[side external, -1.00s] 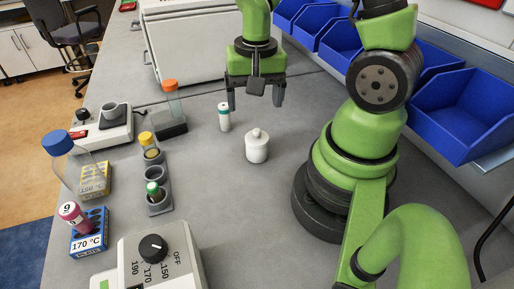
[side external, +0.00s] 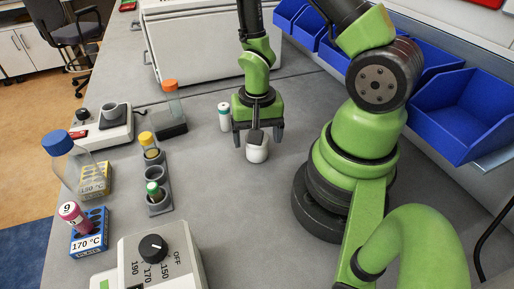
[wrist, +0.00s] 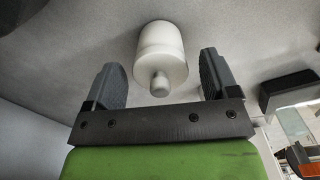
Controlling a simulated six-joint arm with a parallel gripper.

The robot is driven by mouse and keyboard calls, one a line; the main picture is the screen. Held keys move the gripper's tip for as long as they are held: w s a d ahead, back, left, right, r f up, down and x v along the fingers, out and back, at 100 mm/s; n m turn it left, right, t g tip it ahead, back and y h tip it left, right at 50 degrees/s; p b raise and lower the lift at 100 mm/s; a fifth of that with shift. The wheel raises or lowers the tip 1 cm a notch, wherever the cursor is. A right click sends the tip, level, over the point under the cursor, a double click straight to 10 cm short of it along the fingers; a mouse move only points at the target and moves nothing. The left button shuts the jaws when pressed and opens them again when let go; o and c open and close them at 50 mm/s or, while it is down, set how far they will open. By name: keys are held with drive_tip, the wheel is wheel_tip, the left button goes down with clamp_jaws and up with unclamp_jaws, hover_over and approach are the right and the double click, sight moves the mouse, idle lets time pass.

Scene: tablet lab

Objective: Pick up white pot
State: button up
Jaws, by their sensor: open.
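The white pot (side external: 257,154) stands upright on the grey bench, partly hidden by my gripper in the side view. My gripper (side external: 257,138) is open and points down at the pot's top, with one finger to each side of it in that view. In the wrist view the pot (wrist: 161,55), with its small knob towards the gripper, lies ahead of the gap between the open fingers of my gripper (wrist: 160,82). The fingers do not appear to touch it.
A white vial with a teal band (side external: 224,116) stands close left of my gripper. Tube holders (side external: 157,201) and an orange-capped bottle (side external: 171,97) are further left. Blue bins (side external: 462,115) line the right side. The bench in front of the pot is clear.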

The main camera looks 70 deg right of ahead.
drive_tip(key=shift+f, duration=0.8)
drive_tip(key=c, duration=0.8)
drive_tip(key=shift+c, duration=0.2)
drive_tip(key=shift+r, duration=0.15)
